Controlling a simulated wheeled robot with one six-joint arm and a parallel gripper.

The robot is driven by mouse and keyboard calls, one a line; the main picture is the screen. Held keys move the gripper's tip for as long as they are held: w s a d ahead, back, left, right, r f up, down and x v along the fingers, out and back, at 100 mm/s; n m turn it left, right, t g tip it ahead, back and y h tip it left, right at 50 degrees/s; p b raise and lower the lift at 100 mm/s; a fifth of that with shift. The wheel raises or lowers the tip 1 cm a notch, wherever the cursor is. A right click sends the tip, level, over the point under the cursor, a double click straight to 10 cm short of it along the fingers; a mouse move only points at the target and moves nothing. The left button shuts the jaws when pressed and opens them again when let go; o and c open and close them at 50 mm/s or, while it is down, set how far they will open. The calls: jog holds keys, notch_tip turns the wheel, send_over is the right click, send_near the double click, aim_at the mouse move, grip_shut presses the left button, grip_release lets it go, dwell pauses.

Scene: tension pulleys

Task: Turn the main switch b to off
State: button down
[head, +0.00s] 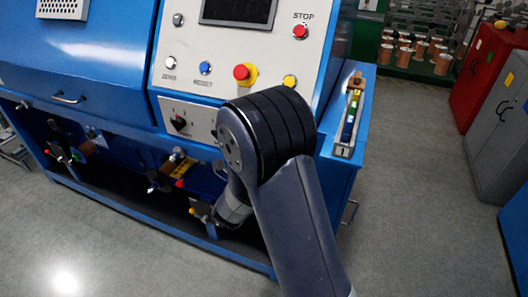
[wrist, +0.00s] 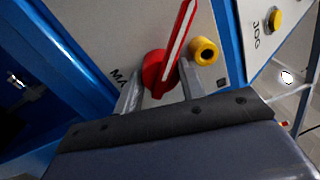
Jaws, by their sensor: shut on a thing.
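The main switch (wrist: 175,52) is a red rotary handle with a white stripe on a light panel in the wrist view. Its long end points up and slightly right in that view. Part of a label starting with "MA" shows to its left. My gripper (wrist: 160,84) has one finger on each side of the red handle's lower part and is shut on it. In the head view my arm covers this part of the machine, so neither the switch nor the gripper's hold can be seen there.
A yellow ring-shaped part (wrist: 203,51) sits close to the right of the handle. A yellow JOG button (wrist: 275,19) is farther right. Grey floor (head: 410,190) at right is clear.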

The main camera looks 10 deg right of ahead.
jog(key=c, duration=0.9)
grip_release()
jog(key=shift+r, duration=0.1)
